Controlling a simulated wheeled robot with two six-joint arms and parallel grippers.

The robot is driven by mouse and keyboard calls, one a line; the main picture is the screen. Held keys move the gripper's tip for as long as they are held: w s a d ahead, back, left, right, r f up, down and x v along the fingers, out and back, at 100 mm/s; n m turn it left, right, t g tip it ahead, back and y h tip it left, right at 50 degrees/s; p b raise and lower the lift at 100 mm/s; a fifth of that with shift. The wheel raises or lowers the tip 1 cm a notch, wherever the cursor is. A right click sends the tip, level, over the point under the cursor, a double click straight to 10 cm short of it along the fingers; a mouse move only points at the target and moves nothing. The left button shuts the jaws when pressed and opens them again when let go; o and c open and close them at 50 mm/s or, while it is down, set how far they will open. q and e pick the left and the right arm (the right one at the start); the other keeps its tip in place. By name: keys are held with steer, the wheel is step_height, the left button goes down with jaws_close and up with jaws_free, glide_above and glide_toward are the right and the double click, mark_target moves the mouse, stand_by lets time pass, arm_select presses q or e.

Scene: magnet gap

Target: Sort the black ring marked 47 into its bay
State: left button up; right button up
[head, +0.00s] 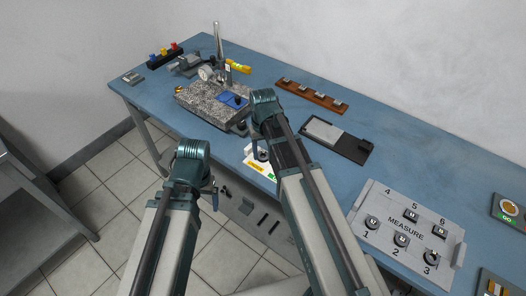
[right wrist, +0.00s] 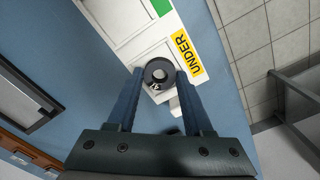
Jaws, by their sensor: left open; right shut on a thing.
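A black ring (right wrist: 159,72) sits between the two blue fingertips of my right gripper (right wrist: 158,78), which is shut on it. Its small white mark is too small to read. Behind it in the right wrist view lies a white sorting tray (right wrist: 124,30) with a yellow UNDER label (right wrist: 187,55) and a green label (right wrist: 161,6). In the head view my right gripper (head: 258,152) is over this tray (head: 249,153) at the table's front edge, partly hiding it. I cannot tell whether the ring touches the tray. My left gripper (head: 212,197) is open and empty, in front of the table.
A grey MEASURE board (head: 391,232) with several ringed posts is at the right. A granite plate (head: 205,107) with a gauge stand is at the back left. A dark tray (head: 352,149) and a brown rack (head: 313,97) stand behind my right arm. Blue table between them is clear.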

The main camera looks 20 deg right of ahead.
steer(key=shift+f, duration=0.1)
steer(key=o, duration=1.3)
steer(key=c, duration=0.5)
step_height(320, 180, up, 5)
steer(key=p, duration=0.4)
steer(key=shift+f, duration=0.15)
steer(key=o, duration=0.6)
